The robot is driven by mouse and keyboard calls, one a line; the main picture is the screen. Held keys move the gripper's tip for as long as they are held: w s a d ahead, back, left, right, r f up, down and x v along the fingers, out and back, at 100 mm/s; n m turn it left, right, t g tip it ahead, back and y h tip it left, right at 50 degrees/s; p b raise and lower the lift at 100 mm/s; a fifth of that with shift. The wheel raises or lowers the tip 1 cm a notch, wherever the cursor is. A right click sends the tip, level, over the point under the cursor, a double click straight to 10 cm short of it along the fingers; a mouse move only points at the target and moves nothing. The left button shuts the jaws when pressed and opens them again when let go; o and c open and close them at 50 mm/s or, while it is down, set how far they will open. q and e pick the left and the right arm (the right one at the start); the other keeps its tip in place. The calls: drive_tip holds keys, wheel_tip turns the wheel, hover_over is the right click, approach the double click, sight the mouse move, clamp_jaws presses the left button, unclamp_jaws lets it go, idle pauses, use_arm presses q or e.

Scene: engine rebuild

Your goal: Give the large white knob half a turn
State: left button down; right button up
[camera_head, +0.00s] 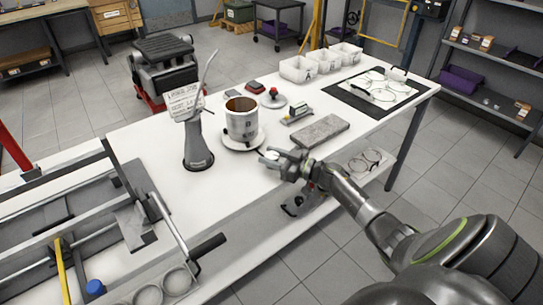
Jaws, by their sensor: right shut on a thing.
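The large white knob (270,155) shows as a small pale patch between the fingers of my right gripper (271,157). The fingers are closed around it, hiding most of it. It sits low at the front right of a round white base (243,143) on the table. A metal cylinder (241,120) with a brown inside stands upright on that base. My right arm reaches in from the lower right. My left gripper is not in view.
A grey stand with a label card (197,140) stands left of the cylinder. A grey slab (319,131) lies right of it. White bins (298,69) and a black mat (351,98) are at the back right. The white table (150,140) is clear at the left.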

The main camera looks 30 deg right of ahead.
drive_tip(key=shift+f+n+g+y+b, duration=0.1)
drive_tip(key=shift+n+g+y+b, duration=1.15)
drive_tip(key=shift+y, duration=0.55)
drive_tip(key=o, duration=1)
drive_tip(key=shift+s, duration=0.1)
drive_tip(key=shift+b+v, duration=0.95)
drive_tip(key=shift+v, duration=7.7)
drive_tip(key=shift+d, duration=0.1)
